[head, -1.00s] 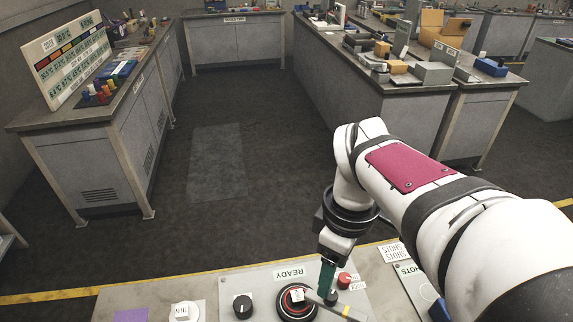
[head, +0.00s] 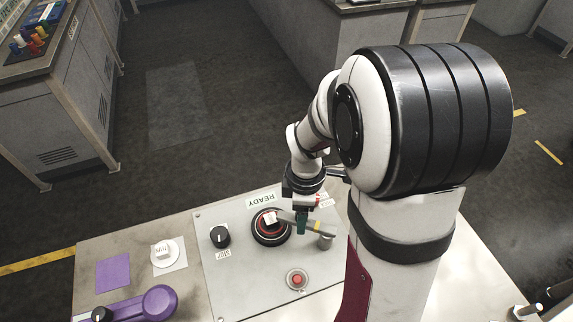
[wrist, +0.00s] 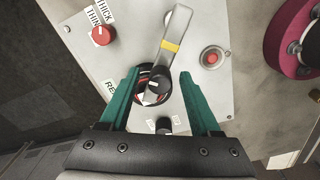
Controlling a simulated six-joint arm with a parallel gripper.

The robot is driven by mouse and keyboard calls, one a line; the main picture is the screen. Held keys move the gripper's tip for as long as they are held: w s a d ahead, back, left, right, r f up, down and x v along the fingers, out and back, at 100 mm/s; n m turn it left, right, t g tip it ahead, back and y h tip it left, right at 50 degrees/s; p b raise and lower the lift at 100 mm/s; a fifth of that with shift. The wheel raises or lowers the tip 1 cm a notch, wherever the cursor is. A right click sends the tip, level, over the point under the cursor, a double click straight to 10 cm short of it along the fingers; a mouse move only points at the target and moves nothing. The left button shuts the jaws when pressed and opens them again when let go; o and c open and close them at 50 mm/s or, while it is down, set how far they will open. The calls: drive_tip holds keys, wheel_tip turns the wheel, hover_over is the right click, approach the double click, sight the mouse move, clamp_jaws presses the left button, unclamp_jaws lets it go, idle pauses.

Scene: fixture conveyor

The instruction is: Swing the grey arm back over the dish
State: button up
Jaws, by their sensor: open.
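The grey arm (head: 294,220) is a flat bar with a yellow band. A small white cube (head: 270,217) sits in the dish. My gripper (head: 302,226) is just right of the dish, low over the panel, partly hiding the bar. In the wrist view, my gripper (wrist: 160,75) has its teal fingers wide apart, with the bar's end (wrist: 168,58) and dish between them. I cannot tell whether a finger touches the bar.
The panel (head: 235,285) also carries a black knob (head: 220,237), a red button (head: 297,278) and a red knob (wrist: 102,35). A white dial (head: 166,252), a purple square (head: 113,273) and a purple lever (head: 158,303) lie left. A workbench (head: 60,110) stands beyond the floor.

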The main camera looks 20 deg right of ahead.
clamp_jaws()
idle(0.3)
idle(1.1)
